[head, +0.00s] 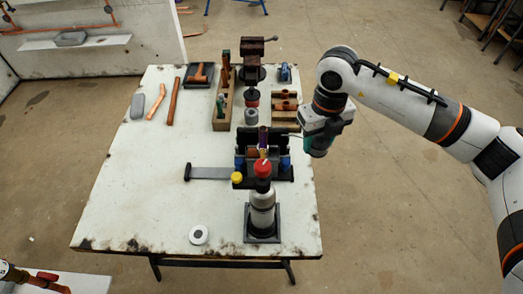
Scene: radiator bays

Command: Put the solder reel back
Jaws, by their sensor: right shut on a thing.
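My right gripper (315,143) hangs at the right edge of the workbench, pointing down, beside the copper fittings. A teal edge, seemingly of the solder reel (307,144), shows at its jaws; the gripper body hides most of it. The gripper is shut on it. A white disc (199,235) with a dark centre lies flat near the front edge. My left gripper is out of view.
A gas torch (262,205) stands upright at the front of the workbench (145,195). Behind it is a dark rack (242,140) with a grey bar. A wooden tool box (221,115) and a vice (252,55) stand further back. The bench's left front is mostly clear.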

